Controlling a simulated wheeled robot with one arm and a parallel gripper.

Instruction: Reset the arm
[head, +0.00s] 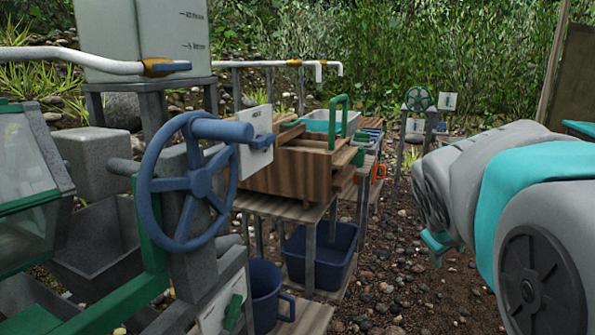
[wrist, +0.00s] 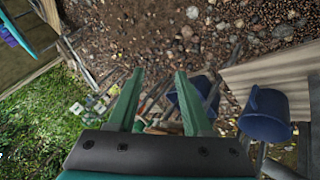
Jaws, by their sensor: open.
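My arm (head: 530,200), grey with a teal band, reaches in from the right side of the head view. It is bent and hangs above the gravel, apart from the benches. My gripper (wrist: 158,88) shows in the wrist view as two green fingers spread apart, with nothing held between them. In the head view only a small teal piece shows below the arm, and I cannot tell whether it is part of the gripper.
A blue handwheel (head: 188,182) stands at the left, near a wooden box (head: 290,170) on a slatted bench. A blue tub (head: 320,255) and a blue bucket (head: 265,290) sit lower down; the bucket also shows in the wrist view (wrist: 266,112). Gravel (head: 400,290) lies open between bench and arm.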

